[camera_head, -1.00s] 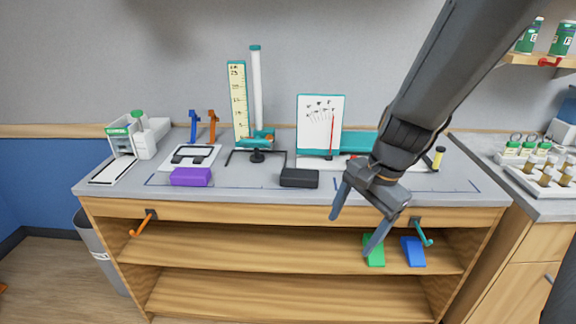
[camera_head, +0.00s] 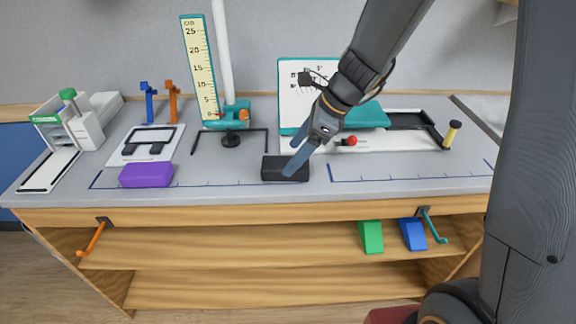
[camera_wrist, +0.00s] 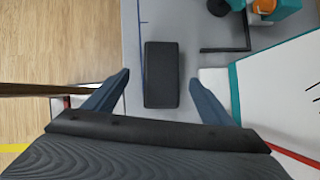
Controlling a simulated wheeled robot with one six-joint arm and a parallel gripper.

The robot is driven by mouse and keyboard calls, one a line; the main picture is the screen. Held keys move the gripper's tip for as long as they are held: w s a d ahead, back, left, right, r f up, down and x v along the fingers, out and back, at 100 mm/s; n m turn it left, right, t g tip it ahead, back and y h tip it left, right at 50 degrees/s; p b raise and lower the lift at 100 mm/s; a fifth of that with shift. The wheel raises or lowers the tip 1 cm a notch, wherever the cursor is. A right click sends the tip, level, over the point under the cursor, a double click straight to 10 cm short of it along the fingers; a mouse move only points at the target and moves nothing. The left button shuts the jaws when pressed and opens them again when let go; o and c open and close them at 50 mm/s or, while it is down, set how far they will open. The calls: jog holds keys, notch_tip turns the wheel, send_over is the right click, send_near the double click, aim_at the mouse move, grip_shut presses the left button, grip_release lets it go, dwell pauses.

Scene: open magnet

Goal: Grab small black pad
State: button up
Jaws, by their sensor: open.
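The small black pad (camera_head: 278,168) is a dark block lying flat on the grey benchtop, near the front edge at the middle. It also shows in the wrist view (camera_wrist: 161,75), upright in the picture and just ahead of the fingertips. My gripper (camera_head: 297,162) is open, with its blue-grey fingers close above the pad's right part in the head view. In the wrist view my gripper (camera_wrist: 160,85) has one finger on each side of the pad's lower end. The fingers look apart from the pad; their height above it is hard to tell.
A purple block (camera_head: 147,174) lies left of the pad. Behind stand a black stand (camera_head: 231,139), a yellow ruler (camera_head: 200,70) and a whiteboard (camera_head: 296,90). A red-knobbed device (camera_head: 351,141) is to the right. The benchtop between the purple block and the pad is clear.

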aim_at(286, 163)
jog(key=x, duration=0.5)
jog(key=shift+p, duration=0.4)
jog(key=shift+w+a+f, duration=0.1)
jog(key=shift+f, duration=0.15)
jog(key=c, duration=1.2)
